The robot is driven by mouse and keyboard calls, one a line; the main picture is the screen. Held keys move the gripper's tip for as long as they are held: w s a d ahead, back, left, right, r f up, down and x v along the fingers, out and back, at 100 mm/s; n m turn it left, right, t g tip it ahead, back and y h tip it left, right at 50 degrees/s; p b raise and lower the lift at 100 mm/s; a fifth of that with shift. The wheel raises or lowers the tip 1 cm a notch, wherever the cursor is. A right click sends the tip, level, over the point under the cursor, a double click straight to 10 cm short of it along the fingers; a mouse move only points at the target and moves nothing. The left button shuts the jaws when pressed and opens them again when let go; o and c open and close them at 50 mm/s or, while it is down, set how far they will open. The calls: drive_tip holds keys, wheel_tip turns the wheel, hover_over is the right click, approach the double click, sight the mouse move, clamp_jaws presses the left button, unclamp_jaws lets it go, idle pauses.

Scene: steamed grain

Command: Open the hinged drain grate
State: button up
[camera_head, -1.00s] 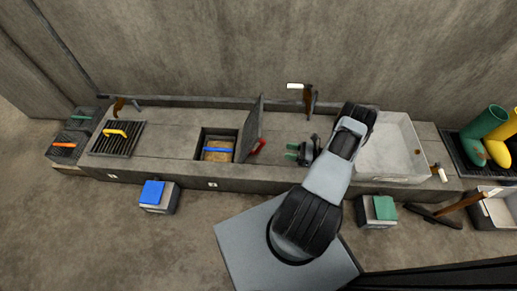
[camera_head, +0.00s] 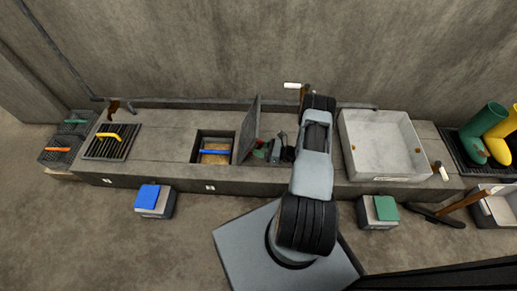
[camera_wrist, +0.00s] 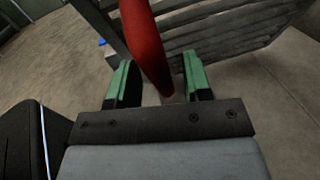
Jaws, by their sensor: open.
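The hinged drain grate (camera_head: 249,134) stands nearly upright at the right edge of an open pit (camera_head: 214,146). Its slatted face shows in the wrist view (camera_wrist: 225,35). A red handle (camera_wrist: 147,40) sticks out from its right side. My gripper (camera_head: 267,151) is beside this handle, to the right of the grate. In the wrist view its green fingertips (camera_wrist: 158,72) stand apart on either side of the red handle. The jaws are open, and I cannot tell whether either finger touches the handle. The pit holds something tan with a blue bar (camera_head: 215,152).
A flat grate with a yellow handle (camera_head: 109,137) lies at the left of the ledge. A white basin (camera_head: 384,145) sits to the right of my arm. A tool (camera_head: 305,90) leans at the wall behind. A blue-topped box (camera_head: 152,200) and a green-topped box (camera_head: 379,212) stand on the floor.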

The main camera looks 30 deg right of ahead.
drive_tip(key=shift+w+a, duration=0.2)
drive_tip(key=shift+a, duration=0.05)
clamp_jaws()
idle(0.4)
